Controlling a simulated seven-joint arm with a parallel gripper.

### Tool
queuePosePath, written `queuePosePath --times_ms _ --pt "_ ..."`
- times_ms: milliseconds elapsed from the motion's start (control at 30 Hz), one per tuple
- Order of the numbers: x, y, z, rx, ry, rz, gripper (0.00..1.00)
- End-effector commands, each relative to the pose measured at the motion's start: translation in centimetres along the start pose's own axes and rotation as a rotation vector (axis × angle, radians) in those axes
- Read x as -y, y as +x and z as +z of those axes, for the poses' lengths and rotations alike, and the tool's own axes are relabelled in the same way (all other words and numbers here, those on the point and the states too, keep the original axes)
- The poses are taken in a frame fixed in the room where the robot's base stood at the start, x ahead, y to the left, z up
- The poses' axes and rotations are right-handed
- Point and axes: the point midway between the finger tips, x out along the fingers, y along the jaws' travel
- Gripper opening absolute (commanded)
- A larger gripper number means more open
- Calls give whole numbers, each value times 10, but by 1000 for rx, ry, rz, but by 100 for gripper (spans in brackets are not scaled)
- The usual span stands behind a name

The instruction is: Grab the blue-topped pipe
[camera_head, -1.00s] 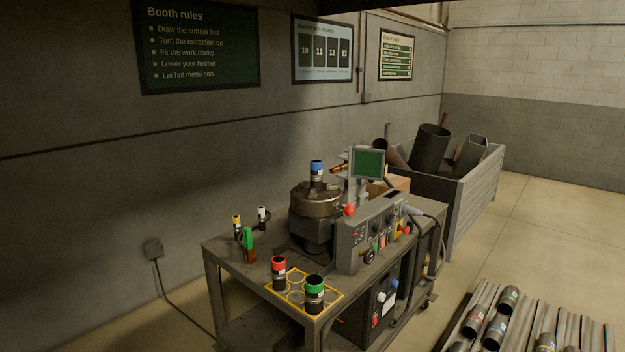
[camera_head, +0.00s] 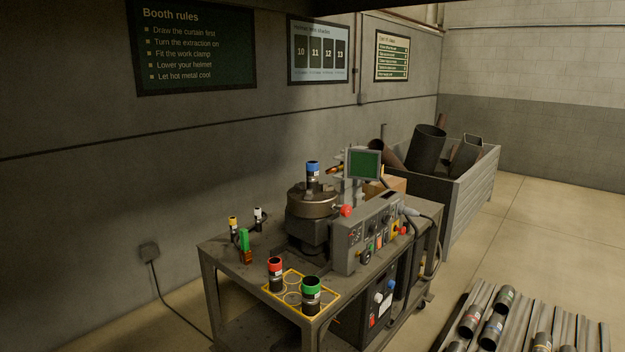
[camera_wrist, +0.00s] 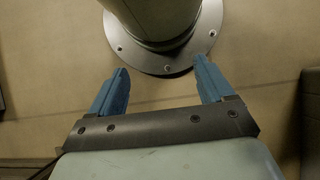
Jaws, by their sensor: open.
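The blue-topped pipe (camera_head: 313,172) is a short dark pipe with a blue band at its top. It stands upright on the round turntable (camera_head: 313,203) of the machine on the metal cart, in the head view. My gripper (camera_wrist: 156,85) shows only in the wrist view. Its two blue fingers are apart with nothing between them. Beyond them are the tan floor and a round bolted base plate with a thick column. The blue-topped pipe is not in the wrist view.
A red-topped pipe (camera_head: 275,273) and a green-topped pipe (camera_head: 311,294) stand on the yellow-marked front corner of the cart (camera_head: 225,262). A screen (camera_head: 363,164) and a red knob (camera_head: 346,211) are close by the turntable. A scrap bin (camera_head: 470,190) stands behind.

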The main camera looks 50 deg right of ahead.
Motion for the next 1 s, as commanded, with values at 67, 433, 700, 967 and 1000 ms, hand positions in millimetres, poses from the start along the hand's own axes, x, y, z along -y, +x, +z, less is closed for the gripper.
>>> queuePosePath --times_ms 67,433,700,967,1000 --pt "0 -5 -4 -11 0 0 81" --pt "0 -88 -60 -175 -1 0 81" --pt "-1 -165 -99 -311 3 0 81" --pt "-10 -246 -133 -437 28 -3 81" --pt "-13 -258 -138 -456 35 -4 81"
